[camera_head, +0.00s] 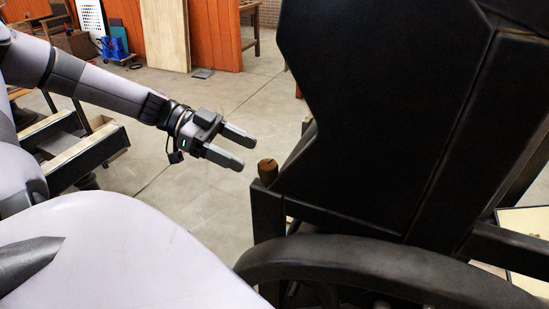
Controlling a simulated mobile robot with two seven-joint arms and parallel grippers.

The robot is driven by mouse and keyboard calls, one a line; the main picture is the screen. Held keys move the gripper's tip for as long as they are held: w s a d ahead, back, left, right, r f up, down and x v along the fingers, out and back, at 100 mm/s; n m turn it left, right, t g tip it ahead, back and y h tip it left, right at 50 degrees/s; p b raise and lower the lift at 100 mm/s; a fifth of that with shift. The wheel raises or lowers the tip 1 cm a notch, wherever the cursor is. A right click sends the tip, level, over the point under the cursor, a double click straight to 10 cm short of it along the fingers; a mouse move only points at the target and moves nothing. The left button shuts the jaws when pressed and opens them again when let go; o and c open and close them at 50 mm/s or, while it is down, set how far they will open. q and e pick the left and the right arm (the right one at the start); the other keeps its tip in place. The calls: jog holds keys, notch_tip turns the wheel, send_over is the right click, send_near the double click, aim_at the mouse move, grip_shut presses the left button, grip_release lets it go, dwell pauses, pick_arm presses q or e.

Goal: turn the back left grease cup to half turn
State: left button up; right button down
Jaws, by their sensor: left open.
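The grease cup (267,171) is a small brown knob with a dark line on its top. It stands upright on a dark post at the left side of the black press (390,110). My left gripper (250,152) is open and empty, its two grey fingers pointing right toward the cup. The fingertips are a little left of the cup and appear apart from it. No other grease cup can be made out.
The press's tall black plate fills the right side, with a curved dark wheel rim (390,265) in front below. The concrete floor (190,195) between is clear.

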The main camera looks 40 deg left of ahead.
aim_at(265, 163)
pick_arm(q)
jog(key=b+x, duration=0.1)
jog(key=x, duration=0.4)
jog(key=shift+d+f, duration=0.1)
jog(key=shift+f, duration=0.1)
jog(key=shift+b+x, duration=0.3)
jog(key=shift+x, duration=0.5)
jog(key=shift+w+r, duration=0.1)
jog(key=shift+r, duration=0.05)
